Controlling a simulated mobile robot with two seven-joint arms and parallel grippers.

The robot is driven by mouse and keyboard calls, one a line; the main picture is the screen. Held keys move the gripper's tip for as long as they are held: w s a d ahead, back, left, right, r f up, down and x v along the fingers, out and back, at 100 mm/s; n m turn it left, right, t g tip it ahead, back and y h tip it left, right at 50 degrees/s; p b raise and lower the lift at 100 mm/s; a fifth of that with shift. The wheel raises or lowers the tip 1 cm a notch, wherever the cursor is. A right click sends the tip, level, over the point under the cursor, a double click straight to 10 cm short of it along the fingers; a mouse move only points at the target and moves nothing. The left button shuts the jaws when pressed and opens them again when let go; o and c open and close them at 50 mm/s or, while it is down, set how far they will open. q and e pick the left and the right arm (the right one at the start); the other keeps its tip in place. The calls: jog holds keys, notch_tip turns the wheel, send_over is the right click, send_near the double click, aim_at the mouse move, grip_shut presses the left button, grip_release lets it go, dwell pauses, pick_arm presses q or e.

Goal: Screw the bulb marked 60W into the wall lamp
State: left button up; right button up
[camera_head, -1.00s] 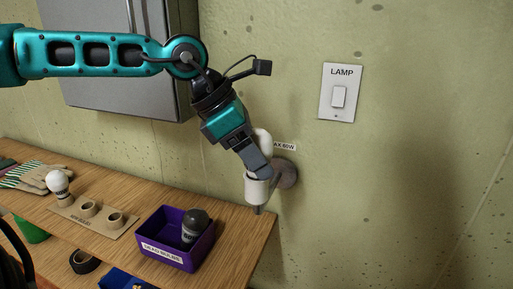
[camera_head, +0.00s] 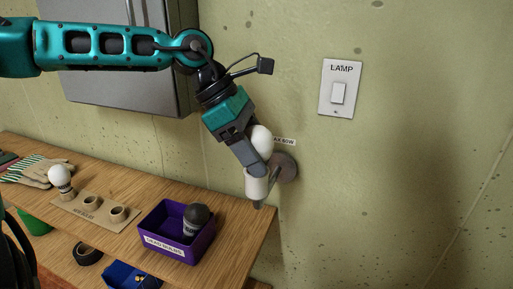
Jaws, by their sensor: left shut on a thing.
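The wall lamp has a white socket (camera_head: 257,188) and a round grey wall plate (camera_head: 284,167), below a small label ending in "AX 60W". My left gripper (camera_head: 254,160) is shut on a white bulb (camera_head: 262,139) at the top of the socket. The bulb's base is hidden by the fingers and socket, so I cannot tell how deep it sits; no marking on it is readable. Another white bulb (camera_head: 60,178) stands upright in a cardboard holder (camera_head: 78,208) on the wooden bench. My right gripper is not in view.
A purple bin (camera_head: 159,243) labelled "DEAD BULBS" holds a dark bulb (camera_head: 195,218). Two holder rings are empty. A lamp switch (camera_head: 338,92) is on the wall to the right; a grey cabinet (camera_head: 125,60) hangs at upper left. Gloves (camera_head: 35,172) lie on the bench (camera_head: 225,230).

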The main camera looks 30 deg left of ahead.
pick_arm(q)
jog(key=shift+f+m+g, duration=0.1)
jog(key=shift+m+g, duration=0.3)
jog(key=shift+m, duration=0.4)
jog(key=shift+m+g+h, duration=0.3)
jog(key=shift+m+g, duration=0.3)
jog(key=shift+m, duration=0.4)
jog(key=shift+b, duration=0.3)
jog(key=shift+m+g+b, duration=0.3)
jog(key=shift+m+g, duration=0.3)
jog(key=shift+m, duration=0.4)
jog(key=shift+m+g, duration=0.3)
jog(key=shift+m, duration=0.4)
